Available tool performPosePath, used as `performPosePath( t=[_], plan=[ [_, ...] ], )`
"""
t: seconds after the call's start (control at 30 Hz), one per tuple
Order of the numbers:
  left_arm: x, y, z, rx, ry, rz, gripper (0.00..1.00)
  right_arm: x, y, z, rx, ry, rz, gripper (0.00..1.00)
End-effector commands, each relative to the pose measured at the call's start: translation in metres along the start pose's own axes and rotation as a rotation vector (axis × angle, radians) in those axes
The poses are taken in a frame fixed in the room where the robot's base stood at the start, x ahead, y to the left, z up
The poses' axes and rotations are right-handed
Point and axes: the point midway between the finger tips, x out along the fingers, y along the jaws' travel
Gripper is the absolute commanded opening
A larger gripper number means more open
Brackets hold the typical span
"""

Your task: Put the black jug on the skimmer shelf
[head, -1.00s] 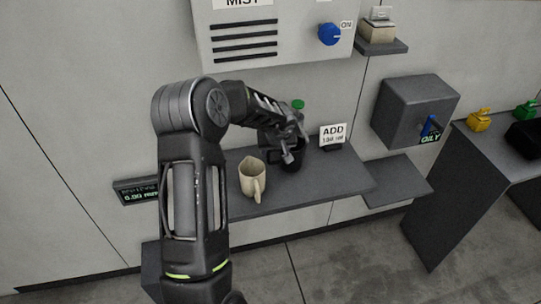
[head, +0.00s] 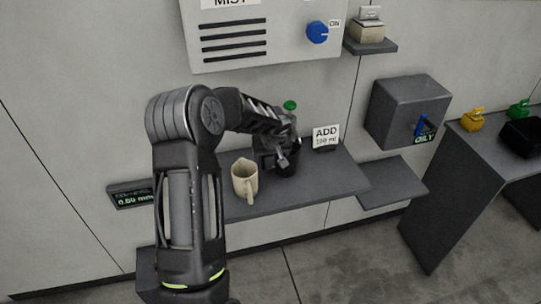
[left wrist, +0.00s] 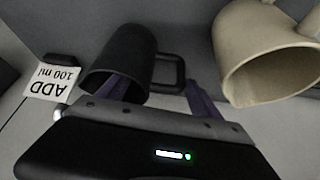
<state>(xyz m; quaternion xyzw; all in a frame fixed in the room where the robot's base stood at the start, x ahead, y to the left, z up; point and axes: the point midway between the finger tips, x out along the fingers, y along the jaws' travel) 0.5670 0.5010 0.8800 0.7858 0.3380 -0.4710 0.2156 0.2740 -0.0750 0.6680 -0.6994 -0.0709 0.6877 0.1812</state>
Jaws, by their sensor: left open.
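The black jug (head: 293,160) stands on the long grey shelf (head: 325,180), partly hidden by my left gripper (head: 279,158). In the left wrist view the jug (left wrist: 122,58) shows its open mouth and a squared handle on its right. My left gripper (left wrist: 157,94) is open there, one finger in front of the jug's mouth and the other just right of the handle. I cannot tell whether either finger touches. A small lower shelf (head: 393,184) sits below a grey box (head: 408,110) marked OILY; it looks bare. My right gripper is not in view.
A cream jug (head: 244,181) stands close to the black jug, and near my fingers in the left wrist view (left wrist: 268,55). An ADD 100 ml sign (head: 326,137) and a green-capped thing (head: 290,106) are behind. A dark table (head: 450,180) stands at right.

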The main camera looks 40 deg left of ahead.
Motion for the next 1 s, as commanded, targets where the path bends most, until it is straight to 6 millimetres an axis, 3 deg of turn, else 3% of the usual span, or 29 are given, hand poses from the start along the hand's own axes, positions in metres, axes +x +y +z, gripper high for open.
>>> performPosePath(
  t=[0.23, 0.6, 0.8, 1.0],
  plan=[
    [-0.027, 0.0, -0.001, -0.001, 0.002, 0.0, 0.75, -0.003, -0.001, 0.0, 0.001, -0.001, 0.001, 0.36],
    [-0.101, 0.0, -0.002, -0.001, 0.003, 0.001, 0.75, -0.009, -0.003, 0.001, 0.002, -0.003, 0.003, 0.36],
    [-0.118, 0.0, 0.0, 0.0, 0.001, 0.0, 0.75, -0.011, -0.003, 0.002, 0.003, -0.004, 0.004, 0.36],
    [-0.119, 0.0, 0.0, 0.0, 0.0, 0.0, 0.75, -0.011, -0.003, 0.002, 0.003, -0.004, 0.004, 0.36]
  ],
)
